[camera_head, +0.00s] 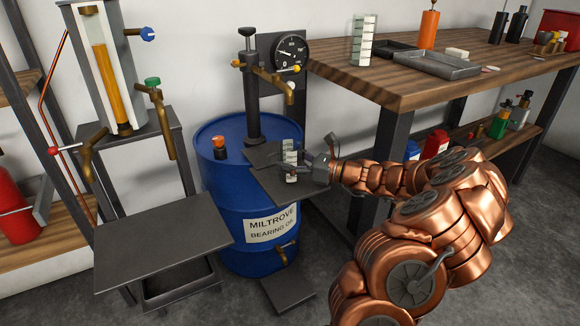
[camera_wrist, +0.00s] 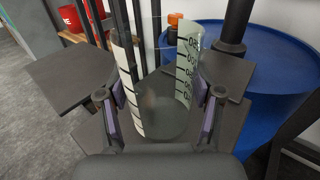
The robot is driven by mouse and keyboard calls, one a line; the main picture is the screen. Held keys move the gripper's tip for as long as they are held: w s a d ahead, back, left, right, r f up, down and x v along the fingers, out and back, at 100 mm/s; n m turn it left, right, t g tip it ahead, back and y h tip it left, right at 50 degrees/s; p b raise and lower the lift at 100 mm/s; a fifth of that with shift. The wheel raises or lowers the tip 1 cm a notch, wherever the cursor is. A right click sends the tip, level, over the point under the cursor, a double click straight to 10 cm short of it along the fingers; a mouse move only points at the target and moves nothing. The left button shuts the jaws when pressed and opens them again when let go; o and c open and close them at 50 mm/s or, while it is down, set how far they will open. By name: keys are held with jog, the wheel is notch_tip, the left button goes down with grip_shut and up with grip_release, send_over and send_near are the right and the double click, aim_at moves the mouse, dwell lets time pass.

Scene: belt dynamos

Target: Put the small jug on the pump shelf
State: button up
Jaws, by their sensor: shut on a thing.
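The small jug (camera_head: 290,158) is clear with a white graduated scale. My gripper (camera_head: 308,164) is shut around its sides. In the wrist view, the jug (camera_wrist: 165,108) stands between both finger pads of my gripper (camera_wrist: 161,110), and I see down into it. The pump shelf (camera_head: 262,186) is a dark flat plate in front of the hand pump on the blue drum. The jug is upright over this shelf, which also shows in the wrist view (camera_wrist: 92,132). I cannot tell whether its base touches the plate.
The blue drum (camera_head: 222,185) carries the pump column (camera_head: 251,95) and an orange-capped fitting (camera_head: 219,148). A dark side table (camera_head: 160,240) stands left. A wooden bench (camera_head: 400,88) at right holds a taller graduated jug (camera_head: 363,42) and trays. A pressure gauge (camera_head: 291,52) is behind.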

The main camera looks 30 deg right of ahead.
jog(key=shift+f, duration=0.35)
jog(key=o, duration=1.3)
jog(key=shift+s+d+r, duration=0.15)
jog(key=shift+s+d, duration=0.05)
jog(key=shift+s, duration=0.05)
jog(key=p+v, duration=0.3)
jog(key=v, duration=0.8)
jog(key=shift+s, duration=0.2)
